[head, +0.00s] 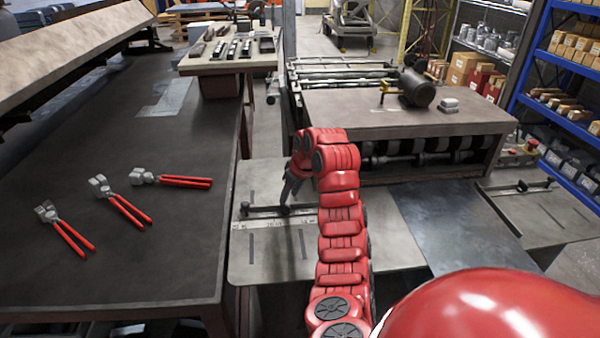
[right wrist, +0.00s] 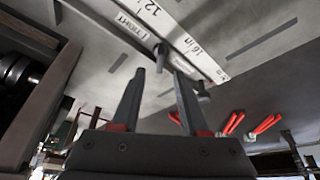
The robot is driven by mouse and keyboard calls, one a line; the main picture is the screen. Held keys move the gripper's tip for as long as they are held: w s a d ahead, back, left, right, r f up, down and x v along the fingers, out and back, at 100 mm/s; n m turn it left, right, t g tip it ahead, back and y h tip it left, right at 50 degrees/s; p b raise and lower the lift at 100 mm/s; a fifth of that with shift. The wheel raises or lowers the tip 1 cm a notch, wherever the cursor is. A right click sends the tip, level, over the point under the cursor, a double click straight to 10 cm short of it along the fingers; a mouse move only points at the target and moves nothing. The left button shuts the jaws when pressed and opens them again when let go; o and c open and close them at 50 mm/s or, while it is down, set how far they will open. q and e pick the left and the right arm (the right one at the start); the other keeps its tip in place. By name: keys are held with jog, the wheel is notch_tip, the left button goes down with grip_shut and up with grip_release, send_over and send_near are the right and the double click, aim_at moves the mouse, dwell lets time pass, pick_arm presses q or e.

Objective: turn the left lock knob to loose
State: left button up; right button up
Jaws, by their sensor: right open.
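The left lock knob (head: 285,210) is a small dark knob on the dark bar across the light-grey side table left of the machine. In the right wrist view a dark knob post (right wrist: 162,50) stands beside the white scale strip and a label reading TIGHT (right wrist: 130,22). My right gripper (head: 289,192) is over this knob in the head view. In the right wrist view its two fingers (right wrist: 159,74) are apart, with the knob just beyond the gap between the tips. I cannot tell whether they touch it. My left gripper is not in view.
A dark workbench (head: 180,255) with several red-handled tools (head: 125,208) stands at left. The roller machine (head: 400,115) is behind my right arm. A second bar with a knob (head: 522,186) is on the right side table. A blue shelf (head: 550,90) stands far right.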

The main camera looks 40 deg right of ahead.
jog(key=p+v, duration=0.9)
jog(key=v, duration=0.4)
